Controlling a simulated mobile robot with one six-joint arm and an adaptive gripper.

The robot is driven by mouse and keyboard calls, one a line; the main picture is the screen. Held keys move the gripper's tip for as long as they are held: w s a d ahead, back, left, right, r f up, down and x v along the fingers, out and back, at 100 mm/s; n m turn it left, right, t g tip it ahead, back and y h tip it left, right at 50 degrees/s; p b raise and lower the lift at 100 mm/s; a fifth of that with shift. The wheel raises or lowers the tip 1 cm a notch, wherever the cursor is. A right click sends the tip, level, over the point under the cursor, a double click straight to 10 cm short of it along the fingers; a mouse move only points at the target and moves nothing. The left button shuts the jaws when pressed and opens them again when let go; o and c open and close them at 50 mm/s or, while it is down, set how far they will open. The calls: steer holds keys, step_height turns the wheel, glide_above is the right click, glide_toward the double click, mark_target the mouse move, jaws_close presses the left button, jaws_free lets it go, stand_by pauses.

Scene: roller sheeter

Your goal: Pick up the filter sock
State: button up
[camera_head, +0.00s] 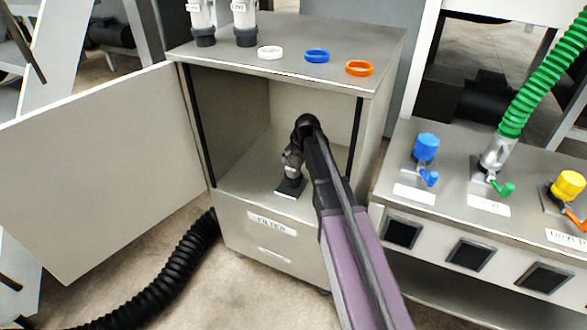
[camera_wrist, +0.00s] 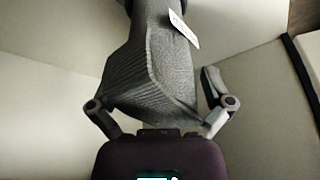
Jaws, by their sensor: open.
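The filter sock (camera_wrist: 160,70) is a grey ribbed fabric tube with a white tag, seen close up in the wrist view. Its wide end is toward my gripper (camera_wrist: 158,92), and its far end runs out of the top of the picture. My gripper is open, with one finger on each side of the sock. The right finger stands apart from the fabric; the left finger's tip is hidden by the sock.
The cabinet door (camera_head: 90,165) stands wide open at the left. White (camera_head: 270,53), blue (camera_head: 317,56) and orange (camera_head: 359,68) rings lie on top. A bench with valves (camera_head: 426,148) and a green hose (camera_head: 540,85) stands close at the right. A black hose (camera_head: 165,275) lies on the floor.

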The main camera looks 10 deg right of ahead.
steer(key=c, duration=1.1)
steer(key=shift+r, duration=0.15)
steer(key=shift+c, duration=0.3)
step_height(320, 180, up, 10)
steer(key=p, duration=1)
steer(key=shift+f, duration=0.2)
